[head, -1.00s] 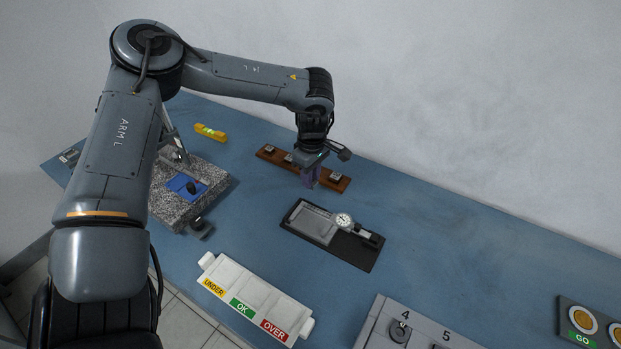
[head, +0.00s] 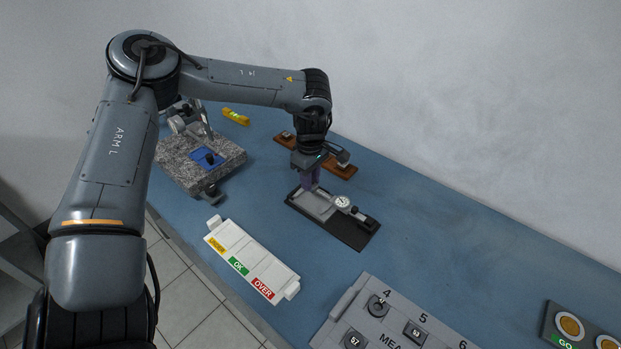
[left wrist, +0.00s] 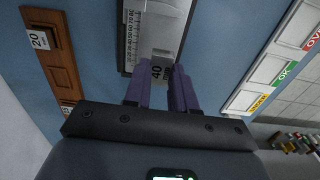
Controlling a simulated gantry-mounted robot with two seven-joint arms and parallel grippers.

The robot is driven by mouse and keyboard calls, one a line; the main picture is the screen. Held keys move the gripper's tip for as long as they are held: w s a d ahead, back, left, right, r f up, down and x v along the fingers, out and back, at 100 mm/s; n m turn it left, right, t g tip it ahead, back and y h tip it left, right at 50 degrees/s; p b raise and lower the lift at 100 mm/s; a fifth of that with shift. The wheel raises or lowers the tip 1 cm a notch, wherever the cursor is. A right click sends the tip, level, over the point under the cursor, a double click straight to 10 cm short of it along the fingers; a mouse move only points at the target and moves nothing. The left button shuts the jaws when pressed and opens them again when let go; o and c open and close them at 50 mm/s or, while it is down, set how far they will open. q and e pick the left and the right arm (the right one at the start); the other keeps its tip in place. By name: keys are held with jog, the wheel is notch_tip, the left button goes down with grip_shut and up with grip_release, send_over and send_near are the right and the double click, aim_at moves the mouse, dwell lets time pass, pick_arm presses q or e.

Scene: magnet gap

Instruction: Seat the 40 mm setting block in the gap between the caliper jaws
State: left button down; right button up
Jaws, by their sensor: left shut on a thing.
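My left gripper (head: 309,186) is over the left end of the caliper (head: 327,206), which lies on a black board (head: 352,236). The caliper's scale and grey body (left wrist: 160,28) lie just beyond the block in that view. I cannot tell whether the block touches the jaws or is still above them. The fingers hide the block in the head view. My right gripper is not in view.
A wooden rack (head: 322,161) with other blocks stands behind the caliper; one block marked 20 (left wrist: 38,40) shows in the left wrist view. A white UNDER/OK/OVER tray (head: 250,262) lies in front. A granite stand (head: 190,170) is at left.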

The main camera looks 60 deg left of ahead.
aim_at(311, 202)
pick_arm(q)
jog(key=shift+d, duration=0.1)
jog(key=shift+r, duration=0.1)
jog(key=shift+f+b, duration=1.05)
jog(key=shift+f, duration=0.85)
jog(key=shift+f+b, duration=0.65)
jog(key=shift+f, duration=0.3)
jog(key=shift+f, duration=0.25)
jog(key=c, duration=0.8)
grip_release()
jog(key=shift+c, duration=0.2)
jog(key=c, duration=0.5)
jog(key=shift+c, duration=0.2)
